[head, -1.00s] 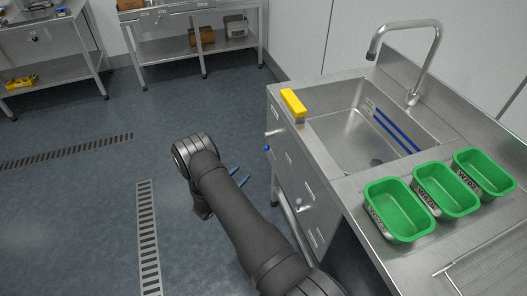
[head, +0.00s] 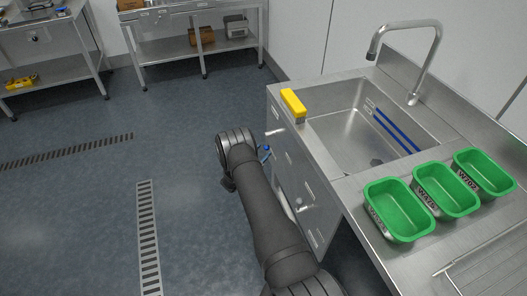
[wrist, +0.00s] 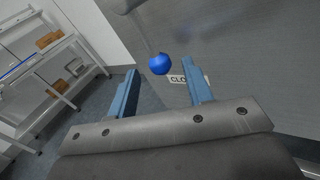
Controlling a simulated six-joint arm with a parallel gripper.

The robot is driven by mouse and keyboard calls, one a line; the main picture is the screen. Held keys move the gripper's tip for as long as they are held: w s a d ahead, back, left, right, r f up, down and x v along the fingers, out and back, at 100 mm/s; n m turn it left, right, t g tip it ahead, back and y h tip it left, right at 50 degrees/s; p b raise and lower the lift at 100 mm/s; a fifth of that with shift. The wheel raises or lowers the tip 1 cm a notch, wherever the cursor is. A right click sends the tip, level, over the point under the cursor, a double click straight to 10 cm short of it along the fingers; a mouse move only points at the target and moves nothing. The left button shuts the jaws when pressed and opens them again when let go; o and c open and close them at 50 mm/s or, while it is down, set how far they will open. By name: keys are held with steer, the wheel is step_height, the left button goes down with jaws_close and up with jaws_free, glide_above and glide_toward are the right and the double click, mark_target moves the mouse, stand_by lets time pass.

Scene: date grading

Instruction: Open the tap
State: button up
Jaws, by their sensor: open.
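A blue ball knob (wrist: 158,64) sits on a thin rod against the grey front panel in the wrist view. In the head view the blue knob (head: 266,147) is at the left side of the sink unit's front. A white label (wrist: 188,79) reading "CLO", partly hidden by a finger, is beside it. My gripper (wrist: 163,85) is open, with its blue fingers either side of the knob in the picture; the knob appears just beyond the tips, and I cannot tell whether they touch. The curved steel spout (head: 410,28) stands behind the sink basin (head: 345,135).
A yellow block (head: 293,103) rests on the sink's left rim. Three green tubs (head: 400,208) stand on the counter in front of the basin. Metal handles (head: 299,203) stick out of the front panel. Steel shelving (head: 185,48) stands at the back; the floor to the left is clear.

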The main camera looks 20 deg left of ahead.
steer(key=shift+w+d, duration=0.2)
steer(key=shift+w, duration=0.6)
jaws_close()
steer(key=shift+s, duration=0.1)
steer(key=s+d+r+n+g+h, duration=0.2)
steer(key=r+n+g, duration=0.2)
steer(key=n, duration=0.1)
steer(key=s+d+r+n+g+h, duration=0.2)
steer(key=r+n+g, duration=0.3)
steer(key=n, duration=0.1)
steer(key=shift+s+d+r+g+h, duration=0.15)
steer(key=shift+s+d+g+h, duration=0.1)
steer(key=shift+d+g+h, duration=0.05)
stand_by(0.5)
